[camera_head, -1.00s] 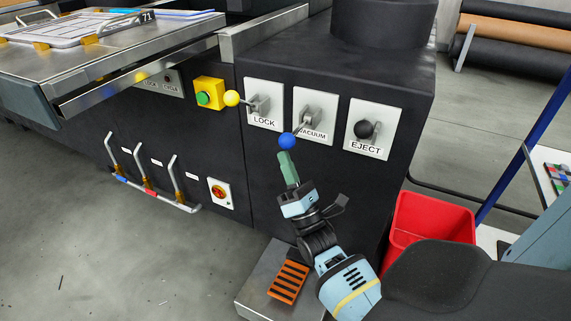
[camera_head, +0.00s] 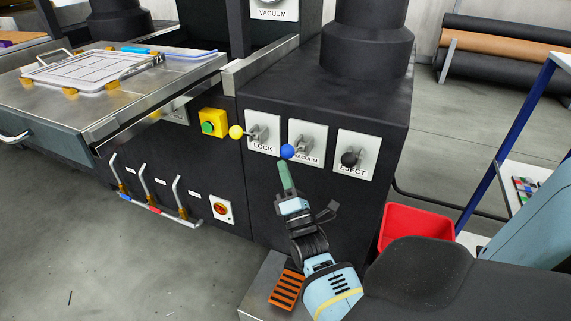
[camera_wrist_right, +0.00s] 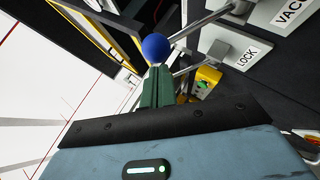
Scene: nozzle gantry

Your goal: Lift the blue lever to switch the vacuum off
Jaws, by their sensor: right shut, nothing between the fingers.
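The blue lever (camera_head: 287,152) is a ball-ended handle on the plate marked VACUUM, between the LOCK and EJECT plates. Its ball sticks out toward me and covers part of the plate. My right gripper (camera_head: 284,165) is shut, with its green fingertips just below the blue ball, touching it or very close. In the right wrist view the blue ball (camera_wrist_right: 156,47) sits at the tips of the closed fingers (camera_wrist_right: 157,80), with nothing between them. My left gripper is not in view.
The yellow-ball LOCK lever (camera_head: 236,132) is close on the left and the black-ball EJECT lever (camera_head: 349,159) on the right. A yellow box with a green button (camera_head: 208,128) is further left. A red bin (camera_head: 415,228) stands on the floor at right.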

